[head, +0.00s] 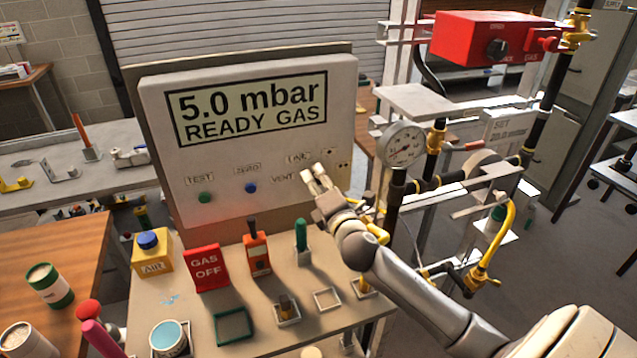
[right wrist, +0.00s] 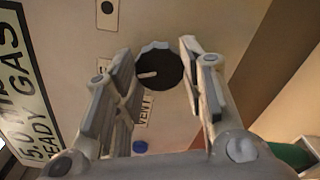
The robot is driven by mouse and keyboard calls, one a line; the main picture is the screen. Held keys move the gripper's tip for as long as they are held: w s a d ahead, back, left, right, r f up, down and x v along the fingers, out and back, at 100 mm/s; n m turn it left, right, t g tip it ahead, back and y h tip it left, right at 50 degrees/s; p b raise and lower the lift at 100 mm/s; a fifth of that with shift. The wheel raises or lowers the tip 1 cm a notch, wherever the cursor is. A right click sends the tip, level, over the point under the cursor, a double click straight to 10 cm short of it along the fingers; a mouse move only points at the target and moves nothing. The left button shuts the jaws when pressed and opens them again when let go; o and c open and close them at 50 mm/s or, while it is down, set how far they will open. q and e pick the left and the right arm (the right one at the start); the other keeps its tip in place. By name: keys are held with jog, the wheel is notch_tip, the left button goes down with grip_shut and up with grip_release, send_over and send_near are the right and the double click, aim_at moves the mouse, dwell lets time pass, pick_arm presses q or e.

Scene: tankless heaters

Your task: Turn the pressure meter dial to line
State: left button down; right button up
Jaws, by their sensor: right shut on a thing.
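The meter panel (head: 155,120) is a pale upright box with a display reading "5.0 mbar READY GAS". Its dial (right wrist: 155,76) is a round black knob with a white pointer, set between my right gripper's fingers in the right wrist view. The pointer aims left there, toward a label mostly hidden by the left finger. A "VENT" label (right wrist: 146,112) lies below the knob. My right gripper (head: 316,178) is shut on the dial in the head view, where it hides the knob; the gripper also shows in the wrist view (right wrist: 160,58). My left gripper is out of view.
A green button (head: 204,198) and a blue button (head: 251,188) sit on the panel. Below stand a red "GAS OFF" sign (head: 207,268), an orange device (head: 257,255) and a green-handled tool (head: 301,236). A gauge (head: 403,147) and pipes are at right.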

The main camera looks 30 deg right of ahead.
dwell(0.5)
jog(key=o, duration=1)
jog(key=shift+s, duration=0.15)
jog(key=v, duration=1.1)
jog(key=shift+s, duration=0.4)
